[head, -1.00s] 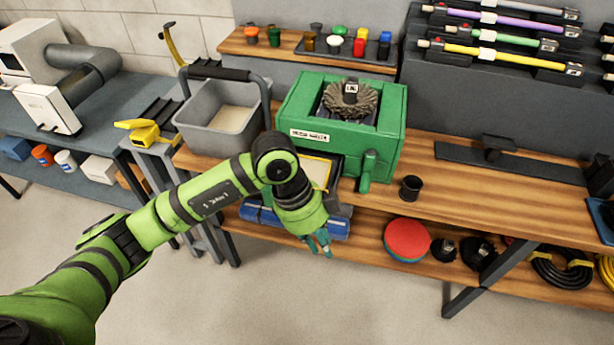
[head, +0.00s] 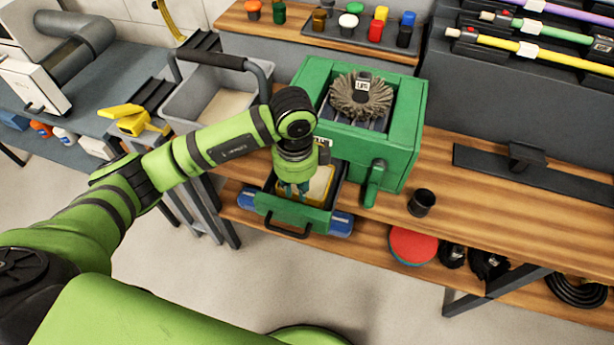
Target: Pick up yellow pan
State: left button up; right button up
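The yellow pan (head: 319,186) is a shallow tray with a yellow rim and a pale inside. It sits in the pulled-out drawer (head: 292,213) of the green machine (head: 407,135), in the head view. My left gripper (head: 293,189) points down over the left part of the drawer, at the pan's left side. My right gripper is not in view.
The drawer's black handle (head: 287,226) sticks out in front. A round brush (head: 360,95) sits on top of the machine. A grey basket (head: 190,103) stands to the left, a black cup (head: 421,202) to the right. The bench right of the cup is mostly clear.

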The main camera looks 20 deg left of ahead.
aim_at(298, 198)
pick_arm(q)
notch_tip(298, 198, down, 4)
jog(key=shift+r+p, duration=0.1)
jog(key=shift+p, duration=0.5)
jog(key=shift+f, duration=0.45)
jog(key=shift+c, duration=0.4)
grip_shut()
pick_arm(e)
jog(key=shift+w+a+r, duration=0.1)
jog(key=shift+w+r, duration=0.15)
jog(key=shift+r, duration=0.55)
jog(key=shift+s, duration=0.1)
